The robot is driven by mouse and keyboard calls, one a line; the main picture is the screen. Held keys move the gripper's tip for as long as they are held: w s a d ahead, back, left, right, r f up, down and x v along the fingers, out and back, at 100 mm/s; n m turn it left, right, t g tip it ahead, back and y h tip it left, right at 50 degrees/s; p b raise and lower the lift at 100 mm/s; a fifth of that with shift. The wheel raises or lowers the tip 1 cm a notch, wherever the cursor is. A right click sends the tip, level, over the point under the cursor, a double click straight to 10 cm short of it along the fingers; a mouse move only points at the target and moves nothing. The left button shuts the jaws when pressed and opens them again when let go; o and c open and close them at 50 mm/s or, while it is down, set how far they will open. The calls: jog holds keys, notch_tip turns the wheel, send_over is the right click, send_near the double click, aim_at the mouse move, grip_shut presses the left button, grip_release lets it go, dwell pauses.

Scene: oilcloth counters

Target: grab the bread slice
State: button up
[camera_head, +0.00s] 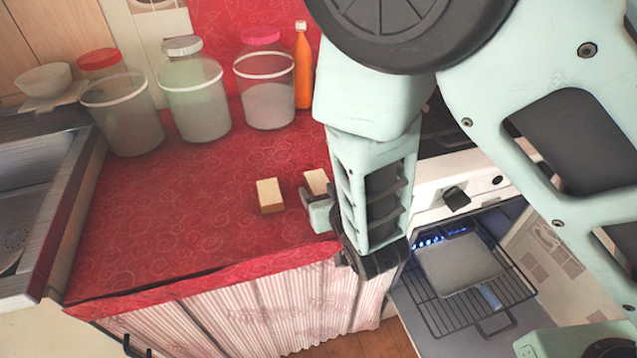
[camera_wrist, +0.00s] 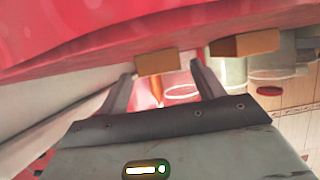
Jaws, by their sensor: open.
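Two small pale blocks with tan-brown sides, like bread slices, sit on the red counter (camera_head: 180,220). The left bread slice (camera_head: 270,195) is in full view; the right bread slice (camera_head: 316,181) is partly hidden by my gripper (camera_head: 320,226). My gripper is open, at the counter's right front part, close to the right slice. In the wrist view one block (camera_wrist: 157,62) shows between the tips of my open gripper (camera_wrist: 162,72), with nothing clearly held. Another block (camera_wrist: 245,44) shows to its right. I cannot tell whether the fingers touch either block.
Several lidded jars, among them a red-lidded jar (camera_head: 122,115) and a pink-lidded jar (camera_head: 265,90), stand along the back with an orange bottle (camera_head: 303,70). A sink (camera_head: 30,200) is at left. An open oven with a rack (camera_head: 440,310) is at right. The counter's left-middle is clear.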

aim_at(320, 185)
jog(key=shift+x, duration=1.55)
jog(key=c, duration=1)
jog(key=shift+c, duration=0.2)
jog(key=shift+r, duration=0.1)
